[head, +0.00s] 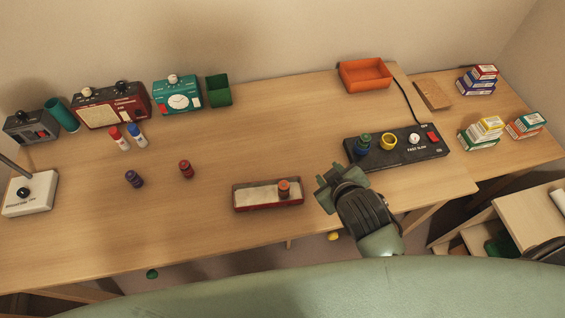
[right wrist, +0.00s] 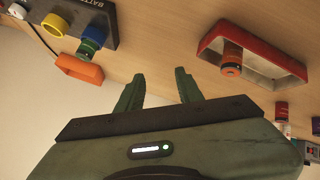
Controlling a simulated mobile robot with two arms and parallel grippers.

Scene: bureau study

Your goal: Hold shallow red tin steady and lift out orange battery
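The shallow red tin (head: 240,204) with a pale inside lies on the desk near its front edge, in the middle of the head view. It also shows at the upper right of the right wrist view (right wrist: 292,68). The orange battery (head: 284,188) stands upright in the tin's right part and also shows in the right wrist view (right wrist: 231,60). My right gripper (head: 325,183) is to the right of the tin, apart from it. Its fingers (right wrist: 158,88) are spread and empty. My left gripper is not in view.
A black tester (head: 430,152) with a blue-green battery (head: 363,146) and yellow ring (head: 389,141) lies right of the tin. A red battery (head: 186,169) and purple battery (head: 134,179) stand left. An orange tray (head: 364,76) is behind. The desk directly behind the tin is clear.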

